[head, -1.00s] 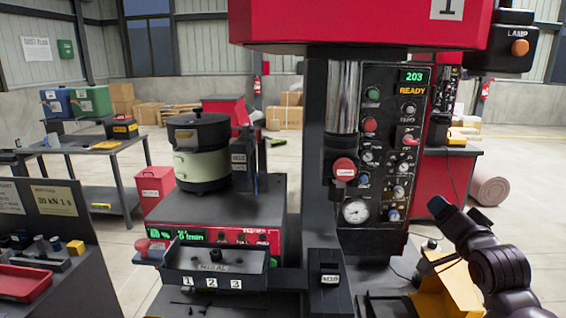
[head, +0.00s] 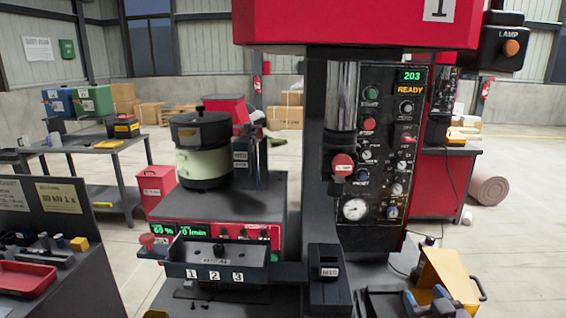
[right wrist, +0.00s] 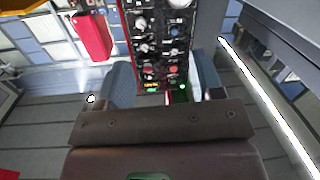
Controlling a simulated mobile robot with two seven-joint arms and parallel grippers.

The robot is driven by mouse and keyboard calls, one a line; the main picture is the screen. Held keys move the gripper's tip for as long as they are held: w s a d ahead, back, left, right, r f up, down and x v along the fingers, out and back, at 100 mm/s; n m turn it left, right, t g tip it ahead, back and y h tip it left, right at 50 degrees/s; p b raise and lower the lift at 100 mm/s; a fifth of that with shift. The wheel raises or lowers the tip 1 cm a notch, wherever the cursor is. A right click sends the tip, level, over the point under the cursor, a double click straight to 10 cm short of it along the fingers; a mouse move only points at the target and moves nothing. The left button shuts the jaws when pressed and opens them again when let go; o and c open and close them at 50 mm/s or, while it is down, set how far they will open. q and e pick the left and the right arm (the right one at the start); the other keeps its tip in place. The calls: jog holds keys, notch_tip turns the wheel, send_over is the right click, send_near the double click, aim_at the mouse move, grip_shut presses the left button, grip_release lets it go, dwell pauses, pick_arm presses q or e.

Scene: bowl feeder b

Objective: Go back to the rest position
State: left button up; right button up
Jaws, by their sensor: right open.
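My right gripper (head: 428,303) is low at the bottom right of the head view, in front of a yellow angled part (head: 452,275). Its blue-grey fingers are apart. In the right wrist view the gripper (right wrist: 163,85) shows two spread fingers with nothing between them but the distant control panel (right wrist: 160,40). My left gripper is not in view.
A press with a red head (head: 350,25) and black control panel (head: 378,150) stands at centre right. Left of it are a bowl feeder (head: 203,160) and a grey tray marked 1, 2, 3 (head: 215,272). A bench with a red tray (head: 22,280) is far left.

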jog(key=s+a+f+g, duration=0.2)
jog(key=s+f+g, duration=0.3)
jog(key=s+f, duration=1.6)
jog(key=shift+s+a+m+h, duration=0.15)
jog(key=shift+s+m+h, duration=0.2)
jog(key=shift+s, duration=0.2)
